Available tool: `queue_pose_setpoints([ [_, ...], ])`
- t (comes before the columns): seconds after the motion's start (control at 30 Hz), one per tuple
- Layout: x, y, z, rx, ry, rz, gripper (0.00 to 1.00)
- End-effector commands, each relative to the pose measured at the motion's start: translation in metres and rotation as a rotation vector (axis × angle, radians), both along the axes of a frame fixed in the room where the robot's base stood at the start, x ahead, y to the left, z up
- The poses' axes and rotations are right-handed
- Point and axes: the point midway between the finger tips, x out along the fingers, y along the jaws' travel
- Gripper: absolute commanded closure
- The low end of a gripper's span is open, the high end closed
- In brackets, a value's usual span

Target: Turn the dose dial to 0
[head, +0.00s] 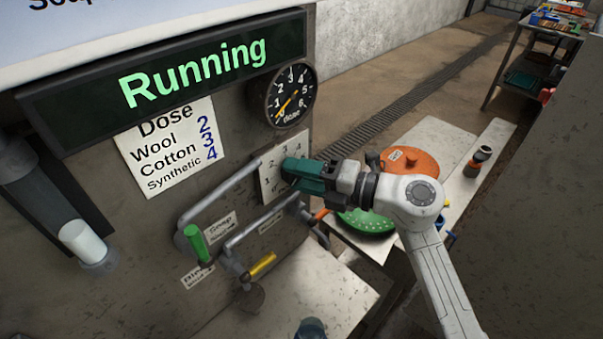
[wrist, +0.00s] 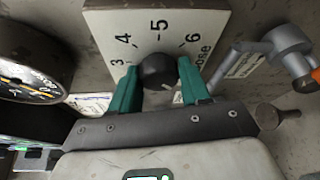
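The dose dial is a black round knob (wrist: 158,70) on a pale plate (wrist: 105,25) marked with numbers; 3, 4, 5, 6 and part of the word dose show in the wrist view. My gripper (wrist: 159,82) has its green fingers on both sides of the knob, seemingly touching it. A small white mark shows on the knob's lower right. In the head view my gripper (head: 290,172) reaches the plate (head: 268,182) and hides the knob. The round dose gauge (head: 291,95) above has its yellow needle at lower left, close to 0.
A display (head: 180,85) reads Running. A dose card (head: 170,145) lists Wool 2, Cotton 3, Synthetic 4. Pipes with a green handle (head: 197,243) and a yellow handle (head: 262,264) stick out below left. A table with an orange round thing (head: 408,163) stands beyond my arm.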

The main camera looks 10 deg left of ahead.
Motion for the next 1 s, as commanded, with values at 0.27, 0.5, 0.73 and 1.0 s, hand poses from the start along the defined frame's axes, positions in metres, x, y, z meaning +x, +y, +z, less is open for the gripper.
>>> queue_pose_setpoints([
  [0.27, 0.000, 0.000, 0.000, 0.001, 0.002, 0.000, 0.31],
  [0.5, 0.000, -0.002, 0.000, 0.003, 0.001, -0.001, 0.31],
  [0.73, -0.007, -0.030, 0.001, 0.003, 0.001, -0.006, 0.31],
  [1.0, -0.022, -0.079, 0.004, 0.002, 0.001, -0.004, 0.31],
])
